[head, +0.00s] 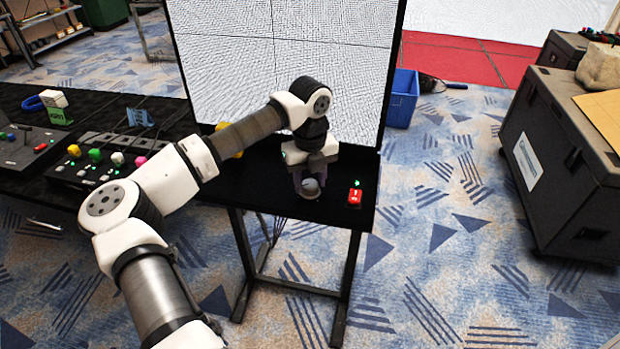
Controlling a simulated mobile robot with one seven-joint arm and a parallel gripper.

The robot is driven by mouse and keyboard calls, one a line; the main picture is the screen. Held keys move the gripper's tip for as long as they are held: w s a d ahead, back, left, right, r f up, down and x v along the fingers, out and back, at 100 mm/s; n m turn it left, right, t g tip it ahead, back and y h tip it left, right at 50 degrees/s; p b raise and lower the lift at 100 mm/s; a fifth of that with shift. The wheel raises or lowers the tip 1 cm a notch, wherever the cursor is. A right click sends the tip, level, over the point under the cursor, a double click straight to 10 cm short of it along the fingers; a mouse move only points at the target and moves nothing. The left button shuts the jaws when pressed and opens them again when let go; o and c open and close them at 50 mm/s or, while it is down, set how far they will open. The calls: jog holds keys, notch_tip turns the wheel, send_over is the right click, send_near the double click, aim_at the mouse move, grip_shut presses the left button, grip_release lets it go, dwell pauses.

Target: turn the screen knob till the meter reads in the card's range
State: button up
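My gripper (308,180) points down at the front of the small black table, below the video screen (340,80). A round grey knob-like thing (311,189) shows right at its fingertips. The fingers seem to be around or just above it, and I cannot tell whether they grip it. The screen shows a pale dotted pattern split by dark lines. A small red box (355,197) with white marks and a green light sits to the right of my gripper. I cannot make out a meter reading or a card's range.
A black control panel with coloured knobs (100,165) lies on the left table, near a green block (58,117). A blue bin (402,98) stands on the floor behind the table. Dark cases (565,150) stand at right. The carpet between is clear.

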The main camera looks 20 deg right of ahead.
jog(key=c, duration=0.6)
jog(key=shift+o, duration=0.2)
jog(key=shift+b, duration=0.35)
